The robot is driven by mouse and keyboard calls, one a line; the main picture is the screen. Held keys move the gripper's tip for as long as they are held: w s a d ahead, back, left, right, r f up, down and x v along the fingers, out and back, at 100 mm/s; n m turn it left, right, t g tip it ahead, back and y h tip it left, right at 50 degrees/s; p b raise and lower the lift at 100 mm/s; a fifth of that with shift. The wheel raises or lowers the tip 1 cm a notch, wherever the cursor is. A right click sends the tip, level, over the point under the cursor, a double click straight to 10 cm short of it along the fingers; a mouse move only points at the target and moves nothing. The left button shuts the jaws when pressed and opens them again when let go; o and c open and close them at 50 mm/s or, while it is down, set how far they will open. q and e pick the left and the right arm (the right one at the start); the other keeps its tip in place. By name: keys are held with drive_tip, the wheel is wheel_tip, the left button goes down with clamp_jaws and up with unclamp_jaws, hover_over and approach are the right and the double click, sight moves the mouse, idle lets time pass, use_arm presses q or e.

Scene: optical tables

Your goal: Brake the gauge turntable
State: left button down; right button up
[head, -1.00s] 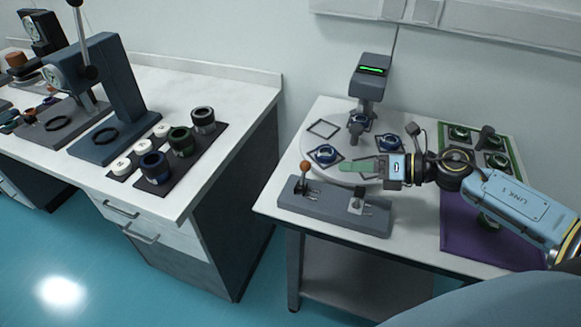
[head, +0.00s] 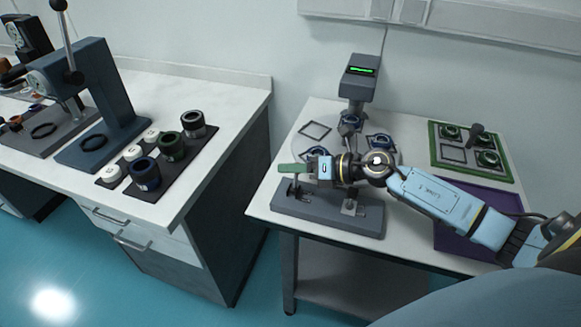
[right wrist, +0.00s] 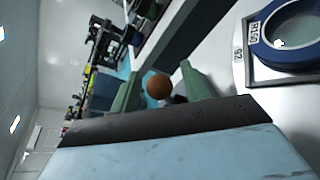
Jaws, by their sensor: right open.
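The gauge turntable (head: 312,153) is a pale round disc on the right-hand table, with blue rings (head: 379,141) on square pads. In front of it lies a grey block (head: 328,212) bearing a lever (head: 294,190). My right gripper (head: 292,168) is above the lever end of this block, and its green fingers hide the lever's knob in the head view. In the right wrist view, the brown ball knob (right wrist: 158,86) shows between the two open fingers (right wrist: 163,80), with gaps at its sides. My left gripper is not in view.
A gauge post (head: 359,80) with a green-lit display stands behind the turntable. A green-edged tray (head: 467,167) and a purple mat (head: 480,197) lie to the right, the mat partly under my arm. A left bench (head: 220,95) holds presses and several rings.

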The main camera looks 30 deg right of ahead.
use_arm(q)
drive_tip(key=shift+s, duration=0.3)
use_arm(e)
drive_tip(key=shift+w+a+f, duration=0.2)
drive_tip(key=shift+w+a, duration=0.25)
drive_tip(key=c, duration=1)
